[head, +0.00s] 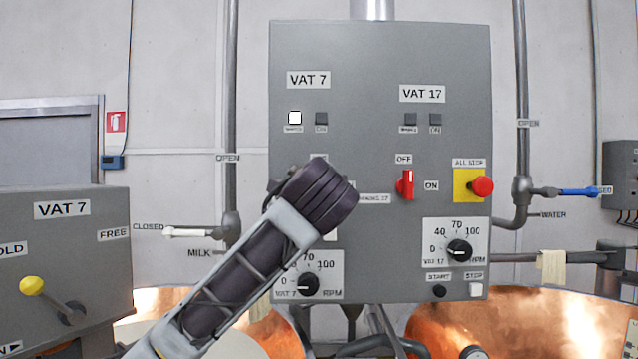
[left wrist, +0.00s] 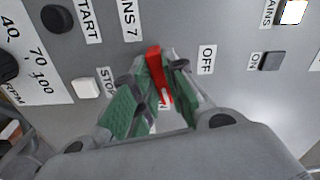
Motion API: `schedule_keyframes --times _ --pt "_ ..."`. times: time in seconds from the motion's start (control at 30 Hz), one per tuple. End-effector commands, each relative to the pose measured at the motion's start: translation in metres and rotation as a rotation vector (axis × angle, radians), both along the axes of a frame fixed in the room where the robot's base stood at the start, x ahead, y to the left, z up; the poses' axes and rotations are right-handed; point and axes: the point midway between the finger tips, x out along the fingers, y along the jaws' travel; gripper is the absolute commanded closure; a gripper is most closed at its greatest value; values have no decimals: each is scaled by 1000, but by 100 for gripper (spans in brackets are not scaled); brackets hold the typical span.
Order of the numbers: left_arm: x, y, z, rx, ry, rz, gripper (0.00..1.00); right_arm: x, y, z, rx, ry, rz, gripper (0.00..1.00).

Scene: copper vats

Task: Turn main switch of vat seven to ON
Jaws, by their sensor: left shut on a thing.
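The vat 7 main switch is a red handle (left wrist: 154,62), seen in the left wrist view between the green finger pads of my left gripper (left wrist: 150,95). The gripper is shut on it. The handle lies across the panel, its far end pointing away from the MAINS 7 label side, at right angles to the direction of the OFF label (left wrist: 207,60). The ON label beside it is mostly hidden by the fingers. In the head view my left gripper hides the switch. The vat 7 mains lamp (head: 295,118) is lit white; the lamp beside it is dark.
On the same grey panel (head: 380,60) are the vat 17 red switch (head: 404,184), upright, a red stop button (head: 482,186) and the vat 7 speed dial (head: 308,284). A grey vat 7 box (head: 100,275) with a yellow-knobbed lever stands left. Copper vats (head: 470,325) lie below.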

Motion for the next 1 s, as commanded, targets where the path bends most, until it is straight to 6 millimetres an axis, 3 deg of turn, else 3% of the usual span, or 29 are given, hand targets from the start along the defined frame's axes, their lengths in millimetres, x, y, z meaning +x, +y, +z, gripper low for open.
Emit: schedule_keyframes --times 0.4,0.9,0.93,1.0 --pt "0 -1 0 213 1 -2 100 0 4 11 4 0 -1 63" --pt "0 -1 -2 237 2 -2 100 0 -1 11 -1 0 2 63" --pt "0 -1 -2 236 2 -2 82 0 -1 11 -1 0 2 63" --pt "0 -1 -2 236 2 -2 73 0 -2 11 -2 0 2 63"
